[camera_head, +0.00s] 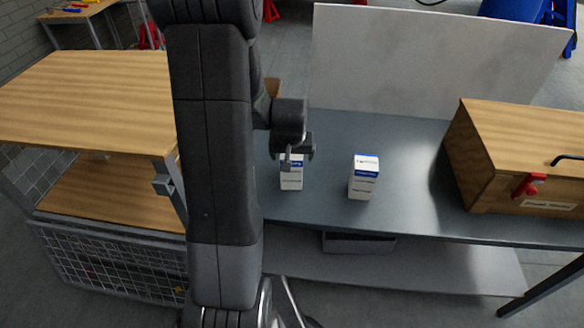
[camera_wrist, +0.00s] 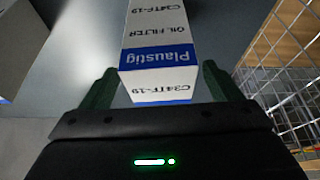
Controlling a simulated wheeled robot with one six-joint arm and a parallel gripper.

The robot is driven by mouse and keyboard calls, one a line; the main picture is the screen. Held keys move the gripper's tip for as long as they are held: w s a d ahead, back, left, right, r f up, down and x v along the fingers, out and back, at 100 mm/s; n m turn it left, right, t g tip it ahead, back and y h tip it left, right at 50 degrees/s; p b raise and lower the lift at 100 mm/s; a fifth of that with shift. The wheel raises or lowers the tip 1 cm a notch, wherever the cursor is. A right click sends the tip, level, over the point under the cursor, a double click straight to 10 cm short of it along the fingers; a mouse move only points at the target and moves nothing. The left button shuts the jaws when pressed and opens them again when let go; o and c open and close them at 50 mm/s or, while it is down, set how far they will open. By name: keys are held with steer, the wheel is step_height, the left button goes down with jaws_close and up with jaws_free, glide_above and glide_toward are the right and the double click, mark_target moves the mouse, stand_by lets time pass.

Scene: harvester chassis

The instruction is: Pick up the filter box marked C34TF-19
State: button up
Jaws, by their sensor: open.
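The filter box marked C34TF-19 (camera_wrist: 158,50) is white with a blue band reading "Plaustig" and "OIL FILTER". In the wrist view it lies between the two fingers of my gripper (camera_wrist: 159,72), which is open. A gap shows at the left finger; whether the right finger touches is hard to tell. In the head view my gripper (camera_head: 292,158) is at the top of the left white box (camera_head: 291,181), hiding part of it. This box stands upright on the grey metal table (camera_head: 320,205).
A second white and blue box (camera_head: 363,180) stands to the right; its marking is too small to read. A wooden chest (camera_head: 520,150) with a red latch is at the table's right. A pale panel (camera_head: 430,60) stands behind. A wooden bench (camera_head: 90,100) is at left.

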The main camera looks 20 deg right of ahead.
steer(key=shift+w+d+f, duration=0.1)
steer(key=shift+w+f, duration=0.1)
steer(key=shift+f, duration=0.35)
steer(key=shift+c, duration=0.3)
steer(key=c, duration=1.3)
